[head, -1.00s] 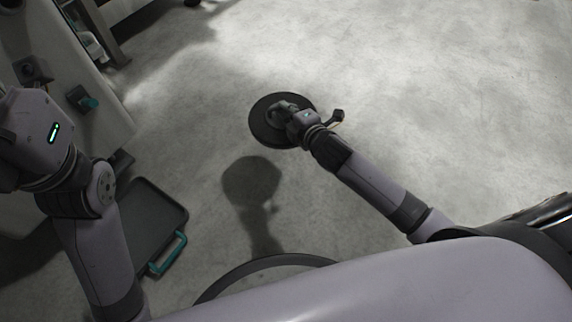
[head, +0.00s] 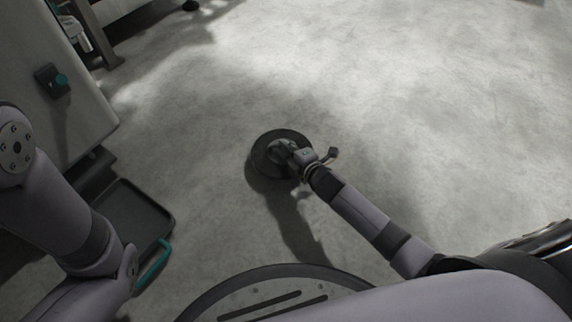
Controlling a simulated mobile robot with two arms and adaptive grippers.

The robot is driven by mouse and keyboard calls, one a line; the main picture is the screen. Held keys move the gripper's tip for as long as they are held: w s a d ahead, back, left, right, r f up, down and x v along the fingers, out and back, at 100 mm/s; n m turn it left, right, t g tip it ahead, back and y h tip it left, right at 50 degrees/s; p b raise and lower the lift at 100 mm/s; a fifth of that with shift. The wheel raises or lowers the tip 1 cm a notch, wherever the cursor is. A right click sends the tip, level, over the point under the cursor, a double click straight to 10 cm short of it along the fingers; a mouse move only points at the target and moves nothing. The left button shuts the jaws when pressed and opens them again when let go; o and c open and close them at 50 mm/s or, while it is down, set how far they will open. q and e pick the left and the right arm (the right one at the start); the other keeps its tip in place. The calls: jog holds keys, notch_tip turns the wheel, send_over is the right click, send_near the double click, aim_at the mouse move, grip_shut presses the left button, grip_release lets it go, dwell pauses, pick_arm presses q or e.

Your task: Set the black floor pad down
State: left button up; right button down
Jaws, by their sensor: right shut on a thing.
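The black floor pad (head: 265,151) is a round dark disc in the middle of the head view. My right gripper (head: 286,155) is shut on the raised part at the pad's centre, which the fingers partly hide. The pad looks about level and low over the grey floor (head: 400,120). Its shadow meets its lower left edge, so the gap to the floor is small; I cannot tell whether it touches.
The floor around and beyond the pad is clear.

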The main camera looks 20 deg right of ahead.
notch_tip(320, 180, down, 5)
jog(key=b, duration=0.3)
jog(key=shift+f+b, duration=0.1)
jog(key=shift+b, duration=0.2)
jog(key=c, duration=1.7)
grip_release()
jog(key=shift+o, duration=0.2)
